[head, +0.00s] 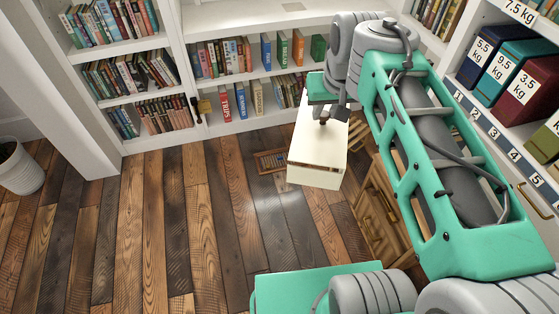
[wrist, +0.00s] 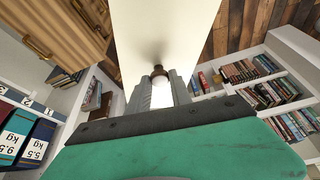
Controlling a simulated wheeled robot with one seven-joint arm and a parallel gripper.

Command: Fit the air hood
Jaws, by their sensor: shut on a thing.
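The air hood looks to be the cream box-like piece (head: 318,168) with a dark brown knob on it. My gripper (head: 325,120) is shut on the knob and holds the hood in the air above the plank floor. In the wrist view the hood (wrist: 165,25) fills the top middle, and the fingers of my gripper (wrist: 160,88) close around the knob. A brown slatted floor vent (head: 271,161) lies flat in the planks, just left of the hood in the head view. The hood may hide part of the vent's right end.
A wooden cabinet (head: 388,212) stands right of the hood, under my arm. White bookshelves (head: 225,125) line the back and left. Weight-labelled binders (head: 482,62) sit on a right shelf. A white plant pot (head: 20,168) stands far left. The left plank floor (head: 150,225) is clear.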

